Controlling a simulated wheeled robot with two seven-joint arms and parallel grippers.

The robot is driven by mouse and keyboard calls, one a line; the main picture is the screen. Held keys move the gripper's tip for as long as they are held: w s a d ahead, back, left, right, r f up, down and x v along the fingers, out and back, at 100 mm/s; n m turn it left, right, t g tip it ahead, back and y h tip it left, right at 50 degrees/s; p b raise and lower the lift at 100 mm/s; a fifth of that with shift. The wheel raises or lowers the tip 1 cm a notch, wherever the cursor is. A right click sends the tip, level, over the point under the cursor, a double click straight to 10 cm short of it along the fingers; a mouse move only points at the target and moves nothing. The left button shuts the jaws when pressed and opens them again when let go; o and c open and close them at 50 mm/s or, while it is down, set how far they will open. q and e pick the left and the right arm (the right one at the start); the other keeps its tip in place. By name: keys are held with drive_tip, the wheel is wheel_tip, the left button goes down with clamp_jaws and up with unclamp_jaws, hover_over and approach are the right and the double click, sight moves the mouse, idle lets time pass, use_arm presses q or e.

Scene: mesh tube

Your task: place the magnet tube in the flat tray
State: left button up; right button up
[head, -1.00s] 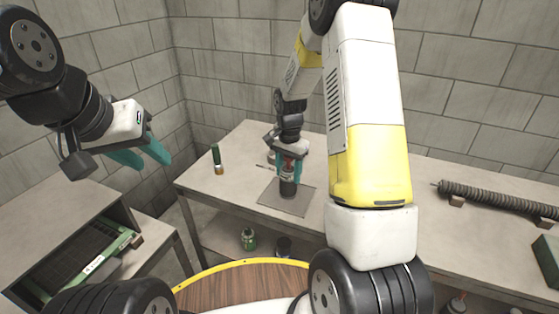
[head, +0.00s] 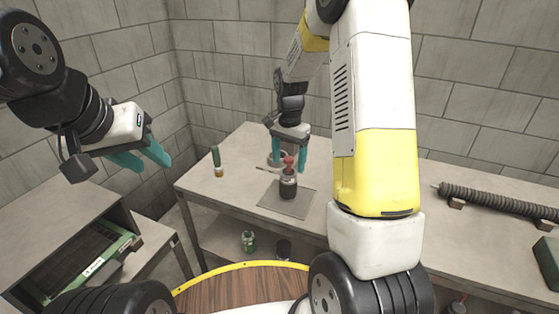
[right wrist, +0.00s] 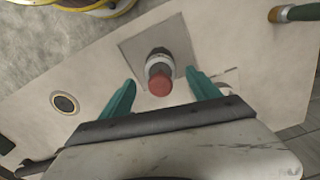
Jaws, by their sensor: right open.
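The magnet tube, a dark cylinder with a light band and a red top (head: 288,183), stands upright on the flat tray (head: 271,203), a thin grey square on the workbench. In the right wrist view the tube's red top (right wrist: 160,84) points at the camera, and the grey tray (right wrist: 180,38) lies under it. My right gripper (head: 288,170) is open above the tube, its teal fingers on either side of the red top and apart from it. My left gripper (head: 153,163) is open and empty, raised at the left, away from the bench.
A green-handled brush (head: 216,160) stands left of the tray. A small round dish (right wrist: 65,103) sits beyond the tray. A long ribbed hose (head: 495,197) rests on blocks at the right. A cabinet with a green-edged drawer is at the left.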

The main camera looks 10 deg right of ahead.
wheel_tip(320, 180, up, 6)
drive_tip(key=shift+r, duration=0.15)
drive_tip(key=s+r+n+t, duration=0.2)
drive_tip(key=s+r+n, duration=0.1)
drive_tip(key=s, duration=0.5)
drive_tip(key=s+a+r+n+t+y, duration=0.1)
drive_tip(key=s+r+n+t, duration=0.1)
drive_tip(key=s+r, duration=0.4)
drive_tip(key=s+a+r+n+t+y, duration=0.1)
drive_tip(key=s+r+n, duration=0.3)
drive_tip(key=s, duration=0.6)
drive_tip(key=shift+r+n+t, duration=0.3)
drive_tip(key=shift+r+t, duration=0.3)
drive_tip(key=shift+r, duration=0.15)
